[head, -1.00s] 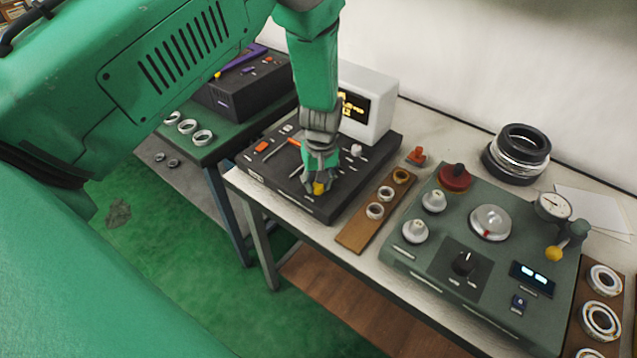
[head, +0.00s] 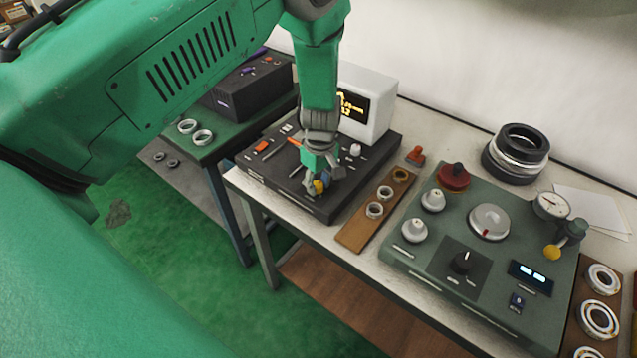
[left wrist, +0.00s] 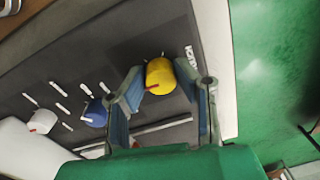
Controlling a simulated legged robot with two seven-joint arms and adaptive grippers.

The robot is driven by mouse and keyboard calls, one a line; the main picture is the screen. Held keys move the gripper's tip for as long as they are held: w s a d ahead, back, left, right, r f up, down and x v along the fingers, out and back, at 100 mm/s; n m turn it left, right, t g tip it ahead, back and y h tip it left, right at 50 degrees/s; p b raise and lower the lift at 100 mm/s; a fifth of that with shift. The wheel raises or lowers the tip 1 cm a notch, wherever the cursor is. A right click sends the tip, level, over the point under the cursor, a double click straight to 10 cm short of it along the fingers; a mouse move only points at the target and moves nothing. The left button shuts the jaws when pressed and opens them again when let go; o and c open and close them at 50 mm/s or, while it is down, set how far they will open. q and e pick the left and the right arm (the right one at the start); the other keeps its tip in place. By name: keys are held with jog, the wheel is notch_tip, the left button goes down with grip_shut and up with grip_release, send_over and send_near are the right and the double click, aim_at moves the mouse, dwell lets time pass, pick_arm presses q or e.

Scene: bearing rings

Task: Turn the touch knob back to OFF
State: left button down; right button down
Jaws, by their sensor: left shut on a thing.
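A dark console (head: 325,208) stands at the left end of the bench with a white display box (head: 380,118) behind it. A yellow knob (left wrist: 160,76) stands on it, also seen in the head view (head: 318,187). My left gripper (head: 320,182) points down onto this knob. In the left wrist view its two fingers (left wrist: 162,68) are shut on the yellow knob, one on each side. A blue knob (left wrist: 96,113) and a white knob (left wrist: 42,121) stand beyond it. My right gripper is out of view.
A wooden strip with rings (head: 355,232) lies right of the console. Further right is a green panel (head: 410,258) with several knobs, a black selector (head: 462,262) and a dial gauge (head: 552,205). A black box (head: 243,95) stands on the left table.

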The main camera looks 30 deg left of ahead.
aim_at(321, 183)
pick_arm(q)
jog(key=shift+d, duration=0.1)
jog(key=c, duration=1.3)
grip_release()
jog(key=shift+o, duration=0.2)
jog(key=shift+w+f, duration=0.1)
jog(key=shift+w, duration=0.05)
notch_tip(321, 183, up, 12)
jog(key=shift+w, duration=0.25)
jog(key=shift+d, duration=0.1)
